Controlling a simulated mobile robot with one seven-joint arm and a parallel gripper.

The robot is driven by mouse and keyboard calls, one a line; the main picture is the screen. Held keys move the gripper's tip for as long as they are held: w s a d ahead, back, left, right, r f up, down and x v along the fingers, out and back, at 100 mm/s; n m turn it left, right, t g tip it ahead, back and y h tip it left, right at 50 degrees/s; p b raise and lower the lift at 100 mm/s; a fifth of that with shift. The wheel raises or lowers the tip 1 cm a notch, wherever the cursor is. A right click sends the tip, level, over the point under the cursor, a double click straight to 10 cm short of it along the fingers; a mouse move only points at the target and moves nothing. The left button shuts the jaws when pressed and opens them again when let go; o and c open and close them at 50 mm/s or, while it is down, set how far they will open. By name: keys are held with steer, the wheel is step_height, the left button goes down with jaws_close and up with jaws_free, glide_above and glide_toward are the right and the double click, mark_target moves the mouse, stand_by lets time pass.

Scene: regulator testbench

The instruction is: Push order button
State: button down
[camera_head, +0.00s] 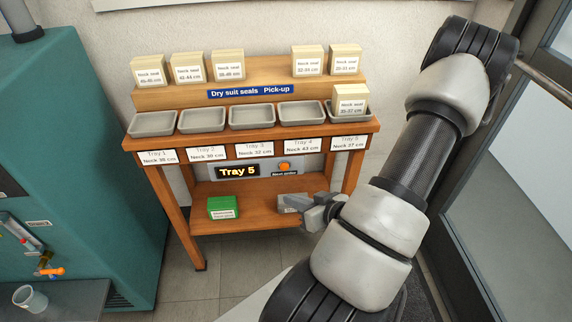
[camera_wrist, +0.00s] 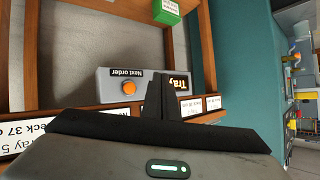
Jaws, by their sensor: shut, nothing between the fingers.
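The orange order button (camera_head: 284,167) is on a grey panel (camera_head: 258,166) under the tray shelf, right of the "Tray 5" display (camera_head: 238,171). In the wrist view, which is upside down, the button (camera_wrist: 129,88) is left of my fingers, with a "Next order" label (camera_wrist: 126,73) by it. My gripper (camera_head: 308,204) is in front of the rack, below and right of the button in the head view. Its fingers (camera_wrist: 160,82) are together and empty. The button's face is uncovered, and the fingers partly overlap the panel in the wrist view. I cannot tell the gap between them.
Tray 5 (camera_head: 348,126) on the top shelf holds a neck seal box (camera_head: 350,98); the other trays look empty. A green box (camera_head: 222,207) sits on the lower shelf. A teal cabinet (camera_head: 85,150) stands left, and a dark-framed door (camera_head: 480,190) is right.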

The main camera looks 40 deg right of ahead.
stand_by(0.4)
steer(key=w+d, duration=0.4)
steer(key=w, duration=0.3)
steer(key=shift+w+d, duration=0.25)
steer(key=shift+d, duration=0.05)
stand_by(1.9)
steer(key=shift+w+d+p, duration=0.2)
steer(key=shift+w+p, duration=0.1)
steer(key=shift+w, duration=0.05)
steer(key=shift+w+d, duration=0.25)
steer(key=shift+w, duration=0.15)
stand_by(0.7)
steer(key=shift+s, duration=0.1)
stand_by(0.3)
steer(key=shift+s+a, duration=0.45)
steer(key=shift+s, duration=0.2)
steer(key=shift+s+a, duration=0.45)
steer(key=shift+s, duration=0.25)
steer(key=shift+s+a, duration=0.4)
steer(key=shift+s, duration=0.35)
steer(key=shift+s+a, duration=0.45)
steer(key=shift+s, duration=0.25)
